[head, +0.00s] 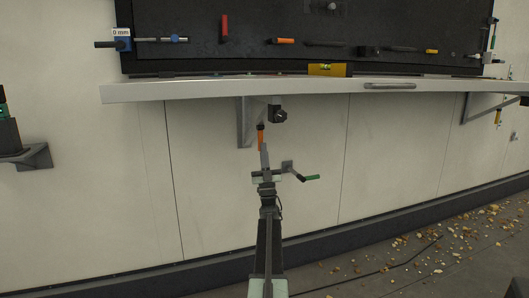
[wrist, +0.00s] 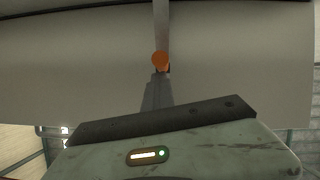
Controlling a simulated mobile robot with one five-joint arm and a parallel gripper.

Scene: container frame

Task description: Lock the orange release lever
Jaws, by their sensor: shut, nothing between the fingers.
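The orange release lever (head: 261,134) hangs below the white shelf, in front of the grey shelf bracket. In the wrist view its orange end (wrist: 160,59) shows at top centre, right beyond the gripper tip. My gripper (head: 265,154) is shut and empty, pointing up at the lower end of the lever. In the wrist view the gripper's grey fingers (wrist: 158,90) lie just under the orange end. I cannot tell whether they touch it. The lever's pivot is not clear in either view.
The white shelf (head: 200,91) spans above my gripper, with a dark tool board (head: 300,55) behind it. A black knob-like part (head: 279,114) hangs beside the lever. Debris (head: 450,240) lies on the floor at right.

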